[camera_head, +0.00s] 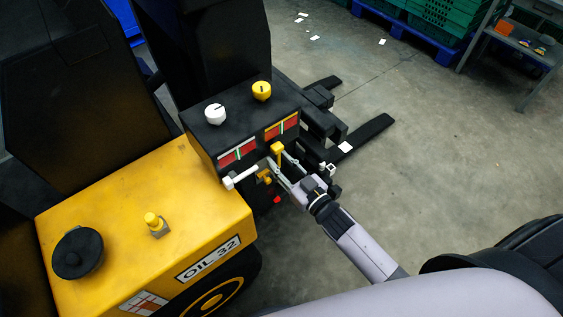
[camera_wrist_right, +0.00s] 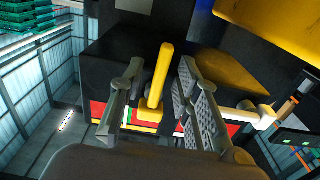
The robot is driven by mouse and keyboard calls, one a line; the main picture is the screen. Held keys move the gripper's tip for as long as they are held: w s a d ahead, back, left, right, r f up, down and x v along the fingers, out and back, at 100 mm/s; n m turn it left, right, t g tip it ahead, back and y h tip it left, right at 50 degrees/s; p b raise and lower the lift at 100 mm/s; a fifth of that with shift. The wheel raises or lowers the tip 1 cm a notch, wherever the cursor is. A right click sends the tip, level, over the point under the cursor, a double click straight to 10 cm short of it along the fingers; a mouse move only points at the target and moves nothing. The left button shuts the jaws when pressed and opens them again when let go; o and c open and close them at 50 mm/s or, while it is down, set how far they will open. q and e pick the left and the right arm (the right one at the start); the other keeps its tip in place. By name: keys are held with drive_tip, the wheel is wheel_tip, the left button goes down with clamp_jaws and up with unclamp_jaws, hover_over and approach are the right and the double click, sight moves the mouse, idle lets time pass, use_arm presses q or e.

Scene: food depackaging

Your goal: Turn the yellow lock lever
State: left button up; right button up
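The yellow lock lever (camera_head: 277,150) stands on the front of a black control box on a yellow machine, by the red and white gauge panels. In the right wrist view the lever (camera_wrist_right: 163,75) points up between my right gripper's two fingers. A gap shows on each side of it, so the fingers are apart and do not appear to touch it. My right gripper (camera_head: 284,169) is open at the lever. My left gripper is in neither view.
A white lever (camera_head: 241,178) sits close by on the left of the gripper. A white knob (camera_head: 215,114) and a yellow knob (camera_head: 261,91) are on top of the box. Black forks (camera_head: 358,137) extend beyond it. The concrete floor (camera_head: 430,150) at right is mostly clear.

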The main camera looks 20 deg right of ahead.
drive_tip(key=shift+c, duration=0.4)
clamp_jaws()
drive_tip(key=shift+n, duration=0.3)
drive_tip(key=shift+w+d+r+n+b, duration=0.15)
drive_tip(key=shift+d+r+n, duration=0.35)
drive_tip(key=shift+n, duration=2.4)
drive_tip(key=shift+w+d+r+n+b, duration=0.2)
drive_tip(key=shift+d+r+n, duration=0.3)
drive_tip(key=shift+n, duration=2.4)
drive_tip(key=shift+w+d+r+n+b, duration=0.15)
drive_tip(key=shift+d+r+n, duration=0.35)
drive_tip(key=shift+n, duration=2.4)
drive_tip(key=shift+o, duration=0.4)
unclamp_jaws()
